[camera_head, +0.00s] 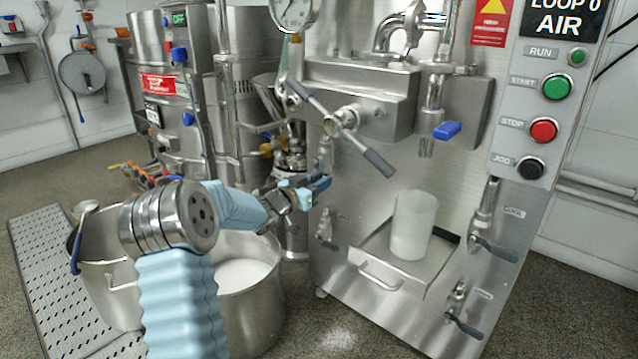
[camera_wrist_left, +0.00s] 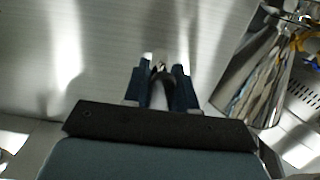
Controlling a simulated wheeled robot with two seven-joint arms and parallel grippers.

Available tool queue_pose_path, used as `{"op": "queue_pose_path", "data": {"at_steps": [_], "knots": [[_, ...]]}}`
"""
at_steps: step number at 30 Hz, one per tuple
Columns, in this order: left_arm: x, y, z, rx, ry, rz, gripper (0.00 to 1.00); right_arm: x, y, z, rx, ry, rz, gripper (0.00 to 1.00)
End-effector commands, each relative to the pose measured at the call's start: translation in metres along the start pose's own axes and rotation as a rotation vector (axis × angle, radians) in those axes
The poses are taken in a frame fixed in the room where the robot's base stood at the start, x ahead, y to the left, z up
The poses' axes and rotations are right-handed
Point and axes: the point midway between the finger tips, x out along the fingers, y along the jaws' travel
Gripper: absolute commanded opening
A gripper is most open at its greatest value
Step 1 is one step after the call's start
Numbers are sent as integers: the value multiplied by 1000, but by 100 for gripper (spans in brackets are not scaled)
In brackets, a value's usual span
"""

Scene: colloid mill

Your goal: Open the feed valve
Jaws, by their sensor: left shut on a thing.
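My left gripper (camera_head: 322,184) is at the left front edge of the steel mill cabinet, with its blue fingers just below a small steel valve fitting (camera_head: 325,158). In the left wrist view the fingers (camera_wrist_left: 160,75) are closed around a shiny metal piece (camera_wrist_left: 158,93), which looks like a valve handle. Most of that piece is hidden by the fingers, and I cannot tell which way it is turned. No label that names the feed valve is readable. My right gripper is in neither view.
A long two-armed handle (camera_head: 345,124) sits above the gripper. A blue-handled valve (camera_head: 447,131) hangs over a white beaker (camera_head: 413,226) on a drawer-like tray (camera_head: 380,282). Large steel pots (camera_head: 250,315) stand under my left arm. Black-handled valves (camera_head: 495,249) are at the lower right.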

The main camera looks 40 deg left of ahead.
Motion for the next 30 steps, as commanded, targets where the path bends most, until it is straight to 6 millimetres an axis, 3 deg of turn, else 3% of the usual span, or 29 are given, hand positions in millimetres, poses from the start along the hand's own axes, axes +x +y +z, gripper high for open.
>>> {"op": "queue_pose_path", "data": {"at_steps": [4,5,9,20,23,30], "knots": [[-1,-2,1,0,-3,-5,0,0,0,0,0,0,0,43],[-1,-2,1,0,-2,-5,31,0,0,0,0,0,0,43],[-1,-2,1,-1,-2,-4,48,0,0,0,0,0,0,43],[-8,-2,0,-1,-2,-4,48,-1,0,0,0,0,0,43],[-25,-2,-1,-1,-2,-5,48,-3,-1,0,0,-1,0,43],[-84,-2,-1,-2,-2,-7,48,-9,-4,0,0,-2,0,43]]}}
